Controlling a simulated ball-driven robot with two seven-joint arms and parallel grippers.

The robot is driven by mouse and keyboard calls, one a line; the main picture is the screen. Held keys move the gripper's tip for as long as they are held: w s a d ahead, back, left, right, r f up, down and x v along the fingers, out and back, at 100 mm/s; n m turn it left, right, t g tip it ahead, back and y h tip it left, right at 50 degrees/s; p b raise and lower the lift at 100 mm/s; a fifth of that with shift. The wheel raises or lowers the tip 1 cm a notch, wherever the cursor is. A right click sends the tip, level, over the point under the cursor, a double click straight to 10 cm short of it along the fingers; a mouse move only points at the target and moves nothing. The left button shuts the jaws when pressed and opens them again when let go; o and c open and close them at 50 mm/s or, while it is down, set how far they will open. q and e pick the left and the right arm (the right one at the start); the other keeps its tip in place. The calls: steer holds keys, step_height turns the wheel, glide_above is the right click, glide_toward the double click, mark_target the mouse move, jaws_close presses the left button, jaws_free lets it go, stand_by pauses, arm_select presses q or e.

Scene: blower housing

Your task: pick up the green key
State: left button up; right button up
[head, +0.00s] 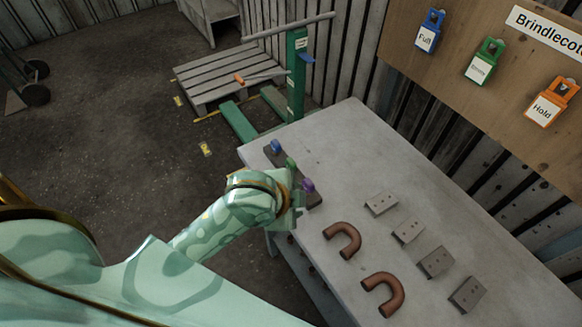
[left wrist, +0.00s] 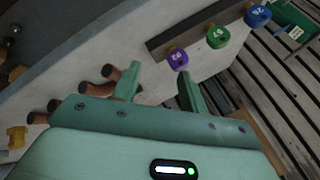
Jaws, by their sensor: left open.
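The green key (head: 290,163) stands in the dark rack (head: 268,154) on the near left end of the table, between a blue key (head: 275,146) and a purple key (head: 308,185). In the left wrist view the green key (left wrist: 217,38) has a round, marked head and sits up and right of the purple key (left wrist: 177,58); the blue key (left wrist: 257,15) is beyond it. My left gripper (head: 296,194) is beside the rack, partly covering it. In the wrist view its fingers (left wrist: 158,76) are apart with nothing between them, nearest the purple key. My right gripper is not in view.
Two copper U-bends (head: 342,240) (head: 384,293) and several grey drilled blocks (head: 381,204) lie on the table (head: 350,140). A board (head: 470,25) with blue, green and orange padlocks hangs behind. A green pallet truck (head: 297,75) and wooden pallet (head: 215,77) stand beyond the table's end.

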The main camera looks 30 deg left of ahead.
arm_select(q)
steer(key=w+d+r+m+g+h, duration=0.1)
steer(key=w+d+m+h, duration=0.1)
steer(key=w+d+m, duration=0.25)
step_height(320, 180, up, 10)
steer(key=m+g+y, duration=0.3)
steer(key=m+g, duration=0.3)
glide_above(291, 161)
steer(key=f+b, duration=0.2)
steer(key=f, duration=0.3)
steer(key=f+b, duration=0.2)
steer(key=f, duration=0.3)
steer(key=shift+w+a+f+b, duration=0.1)
steer(key=shift+a+f+b, duration=0.1)
steer(key=shift+b, duration=0.1)
step_height(291, 161, down, 5)
steer(key=b, duration=0.3)
steer(key=shift+d+f, duration=0.1)
steer(key=shift+d, duration=0.05)
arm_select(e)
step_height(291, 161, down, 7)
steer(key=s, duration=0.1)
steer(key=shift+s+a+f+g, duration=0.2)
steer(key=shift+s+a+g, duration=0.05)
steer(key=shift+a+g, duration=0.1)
arm_select(q)
jaws_close()
